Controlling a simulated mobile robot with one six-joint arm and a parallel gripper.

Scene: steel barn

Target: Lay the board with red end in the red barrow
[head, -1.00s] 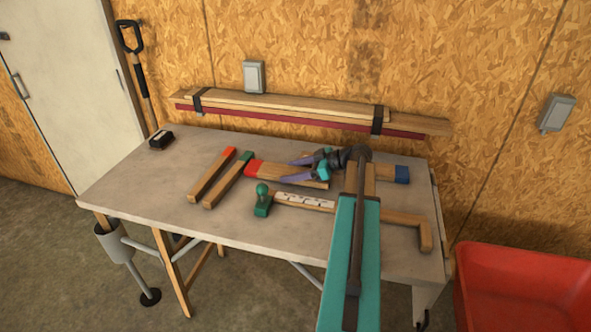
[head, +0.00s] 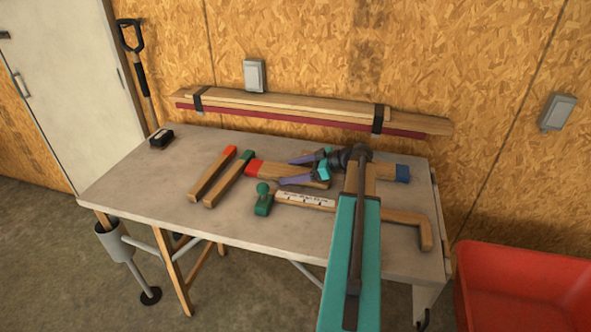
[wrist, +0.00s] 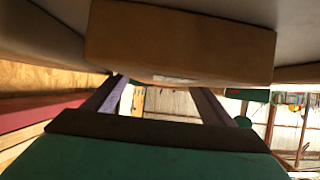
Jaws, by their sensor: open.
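A wide board with a red end (head: 282,173) lies on the grey table, its red end to the left. My gripper (head: 298,169) is open, its purple fingers spread over this board's right part; I cannot tell whether they touch it. A narrower board with an orange-red end (head: 208,178) lies further left. The red barrow (head: 520,258) stands on the floor right of the table, partly out of frame. In the wrist view a wooden block end (wrist: 180,45) fills the top, just beyond my fingers.
A green-ended board (head: 226,182) lies between the two red-ended ones. A blue-ended piece (head: 402,173) is partly hidden by my arm. Strapped planks (head: 290,106) lie along the wall. The table's left front (head: 140,195) is clear.

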